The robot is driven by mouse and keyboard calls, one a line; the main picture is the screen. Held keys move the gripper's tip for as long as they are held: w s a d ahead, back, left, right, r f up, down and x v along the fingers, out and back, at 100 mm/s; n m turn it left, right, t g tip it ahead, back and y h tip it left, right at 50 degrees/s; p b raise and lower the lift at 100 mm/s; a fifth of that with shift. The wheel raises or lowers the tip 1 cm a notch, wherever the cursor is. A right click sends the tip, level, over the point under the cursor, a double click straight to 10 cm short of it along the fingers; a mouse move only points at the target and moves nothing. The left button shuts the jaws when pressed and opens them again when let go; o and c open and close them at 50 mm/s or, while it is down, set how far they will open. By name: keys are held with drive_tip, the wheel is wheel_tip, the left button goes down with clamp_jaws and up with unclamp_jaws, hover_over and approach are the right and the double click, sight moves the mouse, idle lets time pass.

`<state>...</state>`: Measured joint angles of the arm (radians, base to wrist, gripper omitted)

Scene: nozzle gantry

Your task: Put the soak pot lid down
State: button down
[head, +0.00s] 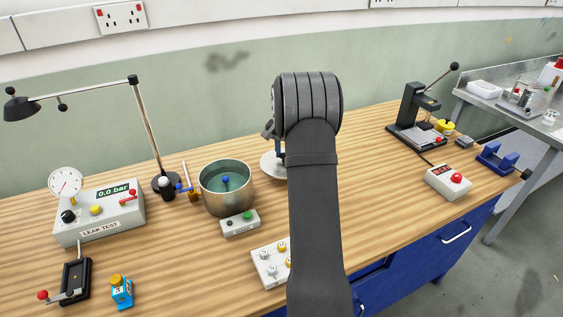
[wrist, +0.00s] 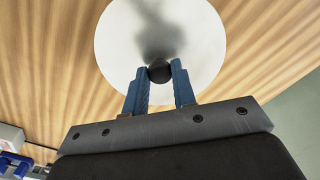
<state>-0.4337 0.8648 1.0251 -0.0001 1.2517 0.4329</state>
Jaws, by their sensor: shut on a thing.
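The soak pot lid (wrist: 205,38) is a pale round disc with a black knob (wrist: 160,71). In the wrist view my gripper (wrist: 161,75) has its two blue fingers shut on the knob. In the head view part of the lid (head: 271,165) shows to the left of my arm, which hides the rest of it. The lid is over the bench right of the soak pot; I cannot tell whether it touches the wood. The soak pot (head: 227,203) is an open metal pot with teal liquid and a blue-topped item inside.
The leak test box (head: 99,212) and a black desk lamp (head: 146,125) stand left of the pot. A small grey box (head: 240,223) sits in front of it. A black press (head: 412,117) and a red-button box (head: 448,182) stand at the right. Wood between arm and press is clear.

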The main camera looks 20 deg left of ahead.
drive_tip(key=shift+a+f, duration=0.35)
drive_tip(key=shift+a, duration=0.1)
drive_tip(key=shift+f, duration=1.85)
drive_tip(key=shift+f, duration=0.1)
drive_tip(key=shift+f, duration=0.1)
drive_tip(key=c, duration=1.2)
unclamp_jaws()
wheel_tip(320, 180, up, 12)
drive_tip(key=shift+r, duration=0.2)
